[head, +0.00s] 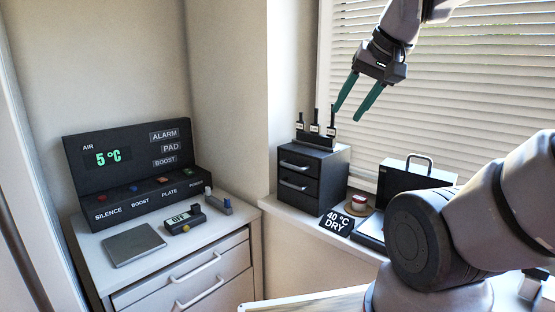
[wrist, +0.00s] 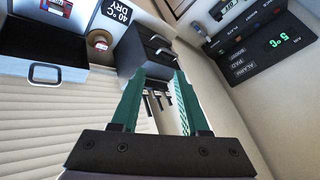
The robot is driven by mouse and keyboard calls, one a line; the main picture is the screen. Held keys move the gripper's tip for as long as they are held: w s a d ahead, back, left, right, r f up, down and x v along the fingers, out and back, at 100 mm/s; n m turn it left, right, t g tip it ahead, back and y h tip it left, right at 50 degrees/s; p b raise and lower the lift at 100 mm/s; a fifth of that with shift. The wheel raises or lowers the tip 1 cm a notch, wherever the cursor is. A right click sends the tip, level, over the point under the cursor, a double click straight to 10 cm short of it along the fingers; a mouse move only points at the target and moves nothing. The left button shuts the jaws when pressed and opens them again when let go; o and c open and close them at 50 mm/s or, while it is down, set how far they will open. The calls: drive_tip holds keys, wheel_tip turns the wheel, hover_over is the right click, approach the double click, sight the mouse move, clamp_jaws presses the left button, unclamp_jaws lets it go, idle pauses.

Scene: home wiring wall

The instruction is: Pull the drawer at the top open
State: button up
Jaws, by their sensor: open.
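A small dark cabinet (head: 334,166) with two stacked drawers stands on the window sill. Its top drawer (head: 308,161) and lower drawer (head: 310,193) look shut, each with a pale bar handle. The cabinet also shows in the wrist view (wrist: 138,52), where the picture is upside down. My gripper (head: 346,114) has two green fingers, spread open and empty. It is above and to the right of the cabinet, apart from the handles. In the wrist view the fingers (wrist: 158,76) point toward the cabinet.
Several dark bottles (head: 315,129) stand on the cabinet. A "40 °C DRY" sign (head: 339,222), a red-and-white round item (head: 359,203) and an open black case (head: 402,178) lie to its right. A white drawer unit (head: 240,245) with a black control panel (head: 130,175) stands left.

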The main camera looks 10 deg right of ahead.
drive_tip(key=n+g+h, duration=0.4)
drive_tip(key=n+g, duration=0.2)
drive_tip(key=n, duration=0.6)
hover_over(291, 166)
drive_tip(key=s+a, duration=0.1)
drive_tip(key=a, duration=0.1)
drive_tip(key=s+a+x, duration=0.1)
drive_tip(key=x, duration=1.8)
drive_tip(key=shift+a+f, duration=0.1)
drive_tip(key=shift+a, duration=0.05)
clamp_jaws()
drive_tip(key=shift+a, duration=0.1)
